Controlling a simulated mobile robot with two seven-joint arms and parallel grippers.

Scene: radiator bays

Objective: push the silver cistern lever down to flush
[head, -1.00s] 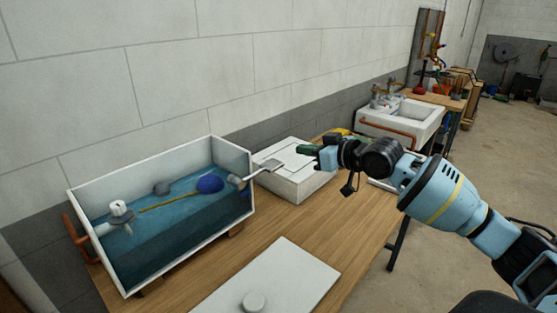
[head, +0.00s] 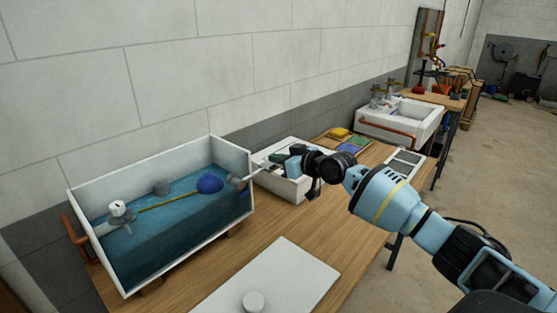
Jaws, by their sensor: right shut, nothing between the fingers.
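The open white cistern (head: 160,255) stands on the bench at left, with blue water, a blue float ball (head: 209,184) on a brass rod and a white fitting inside. The silver lever (head: 243,182) sticks out from the cistern's right end wall. My right gripper (head: 273,162) is shut and empty, its fingers pointing left at the lever's outer end. The fingertips overlap that end in the picture, so I cannot tell whether they touch it. My left gripper is not in view.
A white box (head: 291,188) stands behind and below my right gripper. A white lid with a knob (head: 275,278) lies on the wooden bench (head: 335,225) in front. A white sink (head: 408,120) and sponges (head: 340,133) are further back. The block wall runs close behind the cistern.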

